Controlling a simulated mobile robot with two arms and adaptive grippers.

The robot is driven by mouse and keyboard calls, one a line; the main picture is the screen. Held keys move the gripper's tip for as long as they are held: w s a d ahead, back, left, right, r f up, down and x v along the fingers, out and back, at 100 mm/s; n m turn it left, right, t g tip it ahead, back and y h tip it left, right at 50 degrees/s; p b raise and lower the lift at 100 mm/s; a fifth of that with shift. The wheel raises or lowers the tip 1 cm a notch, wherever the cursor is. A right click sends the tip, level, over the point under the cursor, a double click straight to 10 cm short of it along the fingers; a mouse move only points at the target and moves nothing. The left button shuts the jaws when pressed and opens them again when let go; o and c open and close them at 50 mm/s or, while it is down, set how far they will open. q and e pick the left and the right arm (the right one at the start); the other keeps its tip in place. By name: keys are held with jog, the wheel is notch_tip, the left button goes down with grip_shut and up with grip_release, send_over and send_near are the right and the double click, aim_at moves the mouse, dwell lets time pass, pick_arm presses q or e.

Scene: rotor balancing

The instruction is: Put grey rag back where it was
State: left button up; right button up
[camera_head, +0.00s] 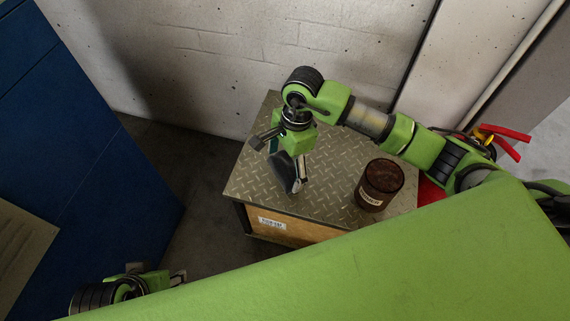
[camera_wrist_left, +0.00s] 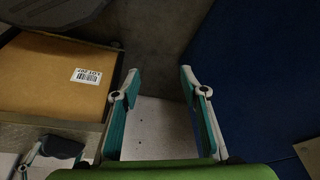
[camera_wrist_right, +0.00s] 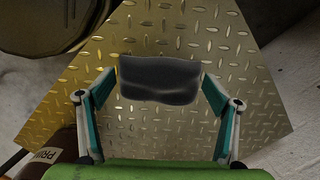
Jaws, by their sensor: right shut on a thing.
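The grey rag (camera_head: 283,173) is a dark, soft-looking piece held over the metal tread-plate top of the low cabinet (camera_head: 335,192). My right gripper (camera_head: 290,170) points down and is shut on it. In the right wrist view the rag (camera_wrist_right: 160,80) spans between the fingertips, with the tread plate behind it. I cannot tell whether its lower edge touches the plate. My left gripper (camera_head: 178,278) is low at the left, away from the rag. In the left wrist view its fingers (camera_wrist_left: 159,75) are apart with nothing between them.
A dark brown labelled jar (camera_head: 379,184) stands on the plate's right part. The cabinet's front bears a white label (camera_head: 271,223). A blue cabinet (camera_head: 80,150) is at the left, a wall behind, and a red and yellow item (camera_head: 500,140) at the right. Dark floor (camera_head: 195,200) between the cabinets is clear.

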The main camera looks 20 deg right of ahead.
aim_at(290, 162)
pick_arm(q)
jog(key=shift+w+d+t, duration=0.15)
jog(key=shift+w+t, duration=0.15)
jog(key=shift+w, duration=0.2)
pick_arm(e)
jog(key=shift+f, duration=0.1)
jog(key=o, duration=1)
pick_arm(q)
jog(key=shift+w+r, duration=0.15)
jog(key=shift+w, duration=0.05)
pick_arm(e)
jog(key=shift+r, duration=0.3)
pick_arm(q)
jog(key=shift+s+g+p, duration=0.4)
jog(key=shift+s+p, duration=0.3)
jog(key=shift+p, duration=0.45)
pick_arm(e)
jog(key=r, duration=0.3)
jog(key=d+r, duration=0.1)
jog(key=r, duration=0.7)
jog(key=shift+w+d+r, duration=0.2)
jog(key=shift+d+r, duration=0.05)
jog(key=shift+d, duration=0.15)
